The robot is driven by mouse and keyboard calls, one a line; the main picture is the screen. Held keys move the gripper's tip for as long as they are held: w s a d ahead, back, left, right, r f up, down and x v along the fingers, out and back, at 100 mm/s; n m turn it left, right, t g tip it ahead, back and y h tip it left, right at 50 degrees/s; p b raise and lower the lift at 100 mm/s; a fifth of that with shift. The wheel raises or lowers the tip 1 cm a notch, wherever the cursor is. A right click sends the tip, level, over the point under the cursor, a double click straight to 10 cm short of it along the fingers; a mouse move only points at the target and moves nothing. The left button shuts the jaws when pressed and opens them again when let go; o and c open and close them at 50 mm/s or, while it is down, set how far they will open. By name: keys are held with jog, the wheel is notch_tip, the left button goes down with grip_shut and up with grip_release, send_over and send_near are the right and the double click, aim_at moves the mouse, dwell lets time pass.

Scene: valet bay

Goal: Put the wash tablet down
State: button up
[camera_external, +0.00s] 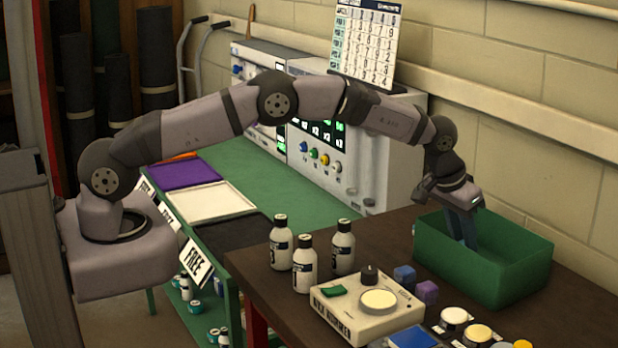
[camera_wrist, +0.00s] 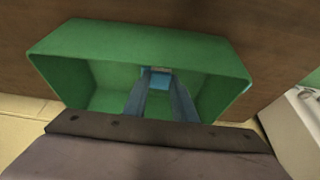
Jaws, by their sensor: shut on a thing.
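My gripper (camera_external: 467,232) reaches down into the green bin (camera_external: 468,272), with its fingertips hidden behind the bin's near wall in the external view. In the wrist view my gripper (camera_wrist: 157,88) is shut on a small light-blue wash tablet (camera_wrist: 158,78) inside the green bin (camera_wrist: 85,48). The fingers cover part of the tablet. I cannot tell whether it touches the bin floor. A blue cube (camera_external: 404,276) and a purple cube (camera_external: 427,291) sit on the brown table, left of the bin.
Three white bottles (camera_external: 305,265) stand left on the brown table (camera_external: 375,222). A beige device (camera_external: 368,306) with a round pad stands near the cubes. Several round-topped pots (camera_external: 478,333) and a blue pad (camera_external: 415,337) lie in front. A wall (camera_external: 560,150) runs behind the bin.

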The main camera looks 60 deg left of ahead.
jog(key=shift+f+b, duration=0.35)
jog(key=shift+f, duration=0.1)
jog(key=shift+f, duration=0.15)
jog(key=o, duration=1)
